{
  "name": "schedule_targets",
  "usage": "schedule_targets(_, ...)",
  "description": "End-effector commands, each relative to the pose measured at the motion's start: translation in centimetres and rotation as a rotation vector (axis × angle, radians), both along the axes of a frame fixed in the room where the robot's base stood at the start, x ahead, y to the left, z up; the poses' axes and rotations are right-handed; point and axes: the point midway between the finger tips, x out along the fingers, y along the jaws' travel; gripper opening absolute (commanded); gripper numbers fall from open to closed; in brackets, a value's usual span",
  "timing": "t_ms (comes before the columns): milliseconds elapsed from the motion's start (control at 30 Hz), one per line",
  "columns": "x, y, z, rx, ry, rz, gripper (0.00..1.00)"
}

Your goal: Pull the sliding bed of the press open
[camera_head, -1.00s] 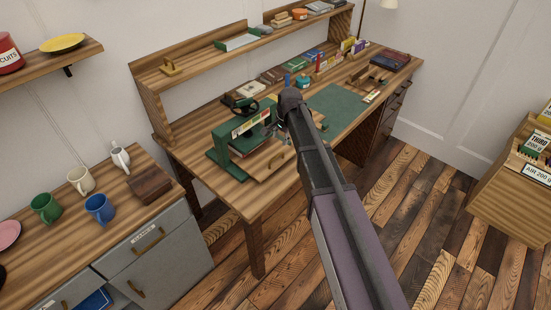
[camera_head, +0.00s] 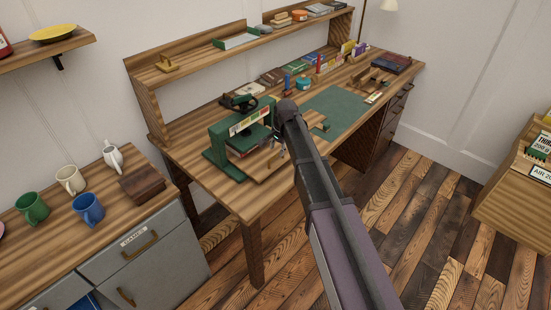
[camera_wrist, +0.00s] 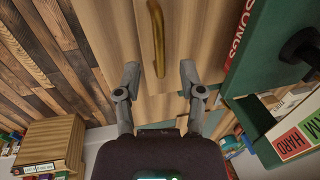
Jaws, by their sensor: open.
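The green press (camera_head: 215,142) stands at the near left end of the wooden desk, with books in it. Its wooden sliding bed (camera_head: 264,172) shows low at its front right side. In the wrist view the bed (camera_wrist: 180,20) carries a brass bar handle (camera_wrist: 157,40), with the press frame (camera_wrist: 262,65) and a red book (camera_wrist: 240,40) at right. My gripper (camera_wrist: 160,76) is open, its two fingers apart on either side of the handle's near end. The handle looks just beyond the fingertips; I cannot tell whether they touch. In the head view my arm largely hides the gripper.
The desk (camera_head: 240,199) also holds a green mat (camera_head: 335,103), several books and small items. A grey cabinet with mugs (camera_head: 88,208) stands at left. A wooden crate (camera_head: 520,190) is at right. The plank floor in front of the desk is clear.

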Motion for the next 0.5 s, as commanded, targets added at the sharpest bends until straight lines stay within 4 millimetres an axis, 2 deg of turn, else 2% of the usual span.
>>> schedule_targets(33, 0.1, 0.1, -0.8, 0.000, 0.000, 0.000, 0.51)
schedule_targets(200, 0.2, 0.3, -2.0, 0.000, 0.000, 0.000, 0.51)
schedule_targets(500, 0.4, 0.5, -3.1, 0.000, 0.000, 0.001, 0.51)
